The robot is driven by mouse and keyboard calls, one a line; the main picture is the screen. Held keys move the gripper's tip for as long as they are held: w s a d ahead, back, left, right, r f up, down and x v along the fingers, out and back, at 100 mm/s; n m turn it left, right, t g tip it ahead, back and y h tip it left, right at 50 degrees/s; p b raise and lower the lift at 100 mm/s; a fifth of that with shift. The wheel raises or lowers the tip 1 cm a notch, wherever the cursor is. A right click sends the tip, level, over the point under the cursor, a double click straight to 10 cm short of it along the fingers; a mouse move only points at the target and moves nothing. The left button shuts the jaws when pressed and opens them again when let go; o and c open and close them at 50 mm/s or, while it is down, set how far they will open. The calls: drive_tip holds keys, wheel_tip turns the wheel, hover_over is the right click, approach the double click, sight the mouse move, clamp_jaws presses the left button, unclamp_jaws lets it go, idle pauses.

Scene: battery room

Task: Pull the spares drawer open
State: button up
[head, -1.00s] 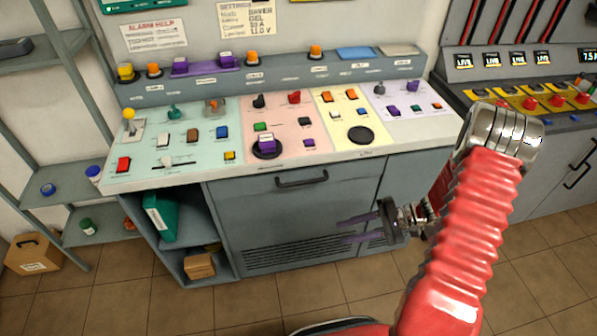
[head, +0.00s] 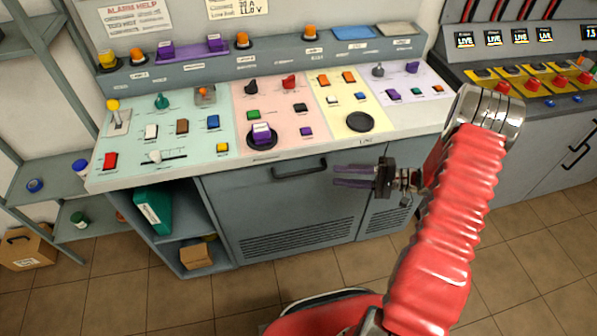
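The drawer (head: 270,205) is a large grey front under the console, with a dark bar handle (head: 299,170) near its top edge and vent slots low down. It looks flush with the cabinet. No label on it can be read. My gripper (head: 336,175) is to the right of the handle, at about its height in the picture. Its two purple fingers point left with a gap between them, so it is open and empty. The fingertips appear apart from the handle; how far they are from the front in depth is hard to tell.
The console top (head: 340,145) with knobs and buttons overhangs the drawer. An open shelf to the left holds a green binder (head: 153,212) and a small cardboard box (head: 196,256). A grey rack (head: 75,172) stands far left. The tiled floor (head: 185,303) in front is clear.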

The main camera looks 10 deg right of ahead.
sight(299, 174)
drive_tip(key=shift+a, duration=0.15)
drive_tip(key=x, duration=1.3)
drive_tip(key=shift+w+a+f, duration=0.1)
drive_tip(key=shift+w+a, duration=0.05)
drive_tip(key=shift+a, duration=0.15)
drive_tip(key=shift+c, duration=0.3)
clamp_jaws()
drive_tip(key=shift+f, duration=0.1)
